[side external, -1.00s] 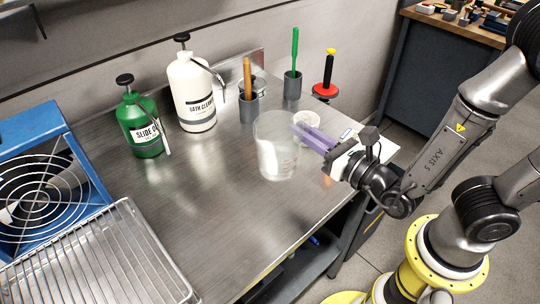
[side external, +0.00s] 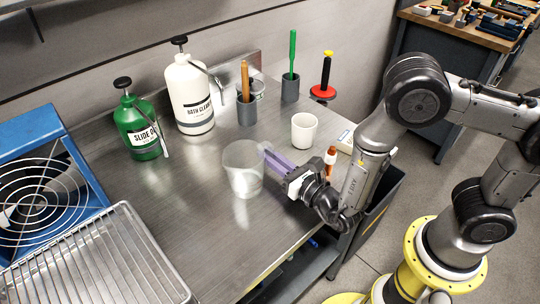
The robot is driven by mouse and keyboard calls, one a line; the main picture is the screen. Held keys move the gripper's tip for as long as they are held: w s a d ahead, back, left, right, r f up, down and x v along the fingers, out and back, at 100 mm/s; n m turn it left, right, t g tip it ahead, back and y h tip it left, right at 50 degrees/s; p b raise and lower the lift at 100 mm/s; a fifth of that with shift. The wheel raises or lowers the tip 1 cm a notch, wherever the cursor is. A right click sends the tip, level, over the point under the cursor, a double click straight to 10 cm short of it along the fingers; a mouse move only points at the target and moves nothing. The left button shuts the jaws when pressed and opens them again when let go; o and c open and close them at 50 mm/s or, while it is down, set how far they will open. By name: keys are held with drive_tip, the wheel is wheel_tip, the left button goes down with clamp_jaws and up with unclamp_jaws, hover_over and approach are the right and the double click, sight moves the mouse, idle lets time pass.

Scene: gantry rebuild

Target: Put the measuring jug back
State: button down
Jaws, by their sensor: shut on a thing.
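The measuring jug (side external: 241,172) is clear and looks upright over the middle of the steel bench, left of my gripper. My gripper (side external: 268,162) has purple fingers and is shut on the right side of the jug. The fingers reach in from the right, and the exact contact is partly hidden by the see-through wall. I cannot tell whether the jug's base touches the bench or hangs just above it.
A white cup (side external: 304,131) and an orange-brown bottle (side external: 330,160) stand right of the jug. Behind are a green bottle (side external: 138,128), a white bottle (side external: 190,97) and grey holders (side external: 247,111) with handles. A wire rack (side external: 95,262) lies front left. The bench front is clear.

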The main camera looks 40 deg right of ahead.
drive_tip(key=shift+f, duration=0.1)
drive_tip(key=c, duration=0.9)
unclamp_jaws()
drive_tip(key=shift+c, duration=0.2)
drive_tip(key=shift+s, duration=0.1)
drive_tip(key=s, duration=1)
drive_tip(key=shift+s+a, duration=0.1)
drive_tip(key=shift+s, duration=0.85)
